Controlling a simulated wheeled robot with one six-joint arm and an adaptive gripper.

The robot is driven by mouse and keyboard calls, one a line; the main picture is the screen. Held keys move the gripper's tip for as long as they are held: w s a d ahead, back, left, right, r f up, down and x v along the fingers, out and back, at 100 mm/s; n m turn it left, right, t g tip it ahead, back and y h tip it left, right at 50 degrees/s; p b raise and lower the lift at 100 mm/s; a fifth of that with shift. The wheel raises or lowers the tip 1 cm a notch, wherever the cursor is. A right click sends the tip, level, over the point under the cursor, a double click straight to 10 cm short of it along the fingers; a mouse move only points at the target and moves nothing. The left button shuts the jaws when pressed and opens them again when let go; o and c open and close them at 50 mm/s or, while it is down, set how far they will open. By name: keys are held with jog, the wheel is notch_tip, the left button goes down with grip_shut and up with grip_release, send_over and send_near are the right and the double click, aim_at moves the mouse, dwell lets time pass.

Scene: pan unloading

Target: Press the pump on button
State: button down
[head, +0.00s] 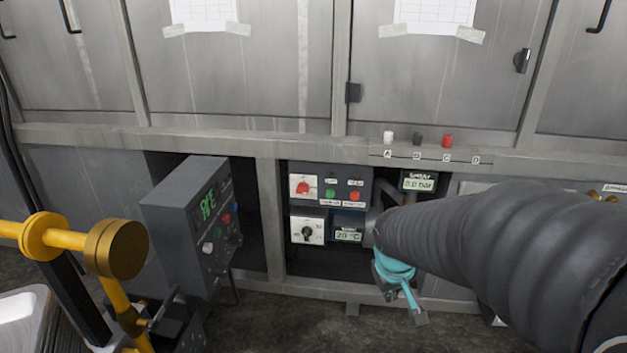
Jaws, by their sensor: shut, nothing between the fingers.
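A grey control panel (320,172) sits in a recess under the cabinets, in the middle of the head view. A green round button (330,195) and a red round button (355,196) sit side by side on it. Each has a small white label under it, too small to read surely, so I cannot confirm which is pump on. Nothing covers the green button.
A thick dark ribbed hose-like shape (490,235) fills the right, ending beside the panel near a teal valve-like part (393,270). A grey control box (190,220) and yellow piping (45,238) stand at left. A 0.0 bar gauge (418,182) is right of the panel.

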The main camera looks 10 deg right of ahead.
aim_at(330, 194)
jog(key=w+f+n+t+y, duration=0.15)
jog(key=w+f+n, duration=0.25)
jog(key=w, duration=0.5)
jog(key=w+f+n+t, duration=0.3)
jog(key=w+f+n, duration=0.1)
jog(key=w, duration=0.6)
jog(key=w+a+r+n+t+y, duration=0.4)
jog(key=w+a+r+n+y, duration=0.1)
jog(key=a+n, duration=0.4)
notch_tip(330, 194, up, 3)
jog(key=shift+w+a+f+y, duration=0.15)
jog(key=shift+w+a+y, duration=0.15)
jog(key=shift+w, duration=0.55)
jog(key=shift+w+d, duration=0.1)
jog(key=shift+w+d+p, duration=0.35)
jog(key=shift+w+p, duration=0.3)
jog(key=shift+w, duration=0.75)
jog(key=shift+w+d+p, duration=0.4)
jog(key=shift+w+p, duration=0.3)
jog(key=shift+w, duration=0.65)
jog(key=shift+w+d+p, duration=0.35)
jog(key=shift+w+p, duration=0.3)
jog(key=shift+w, duration=0.75)
jog(key=shift+w, duration=0.2)
